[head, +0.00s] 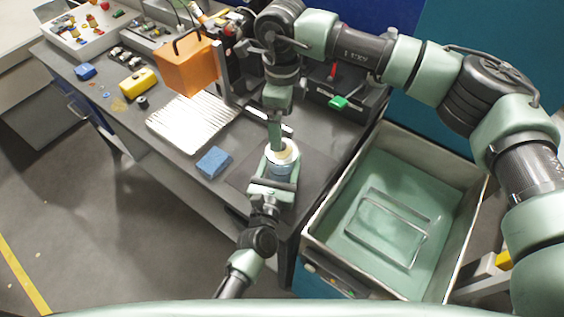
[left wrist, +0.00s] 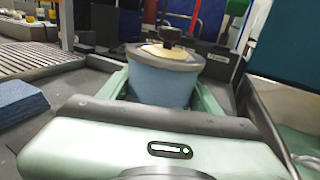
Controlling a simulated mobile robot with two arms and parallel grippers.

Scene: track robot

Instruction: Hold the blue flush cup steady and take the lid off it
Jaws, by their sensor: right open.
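The blue flush cup (head: 281,171) stands upright near the front right edge of the workbench. It is light blue in the left wrist view (left wrist: 160,86). Its lid (head: 284,152) is on top, pale with a tan middle, and its dark knob shows in the left wrist view (left wrist: 170,35). My left gripper (head: 274,176) comes from the front; its pale green fingers lie along both sides of the cup and appear closed on it. My right gripper (head: 276,138) points down from above, open, with its fingertips just above or beside the lid; its exact gap to the knob is hidden.
A blue sponge (head: 214,161) and a ribbed metal plate (head: 192,121) lie left of the cup. An orange box (head: 187,66) stands behind the plate. A large grey-walled bin (head: 330,215) with a wire frame is at the right.

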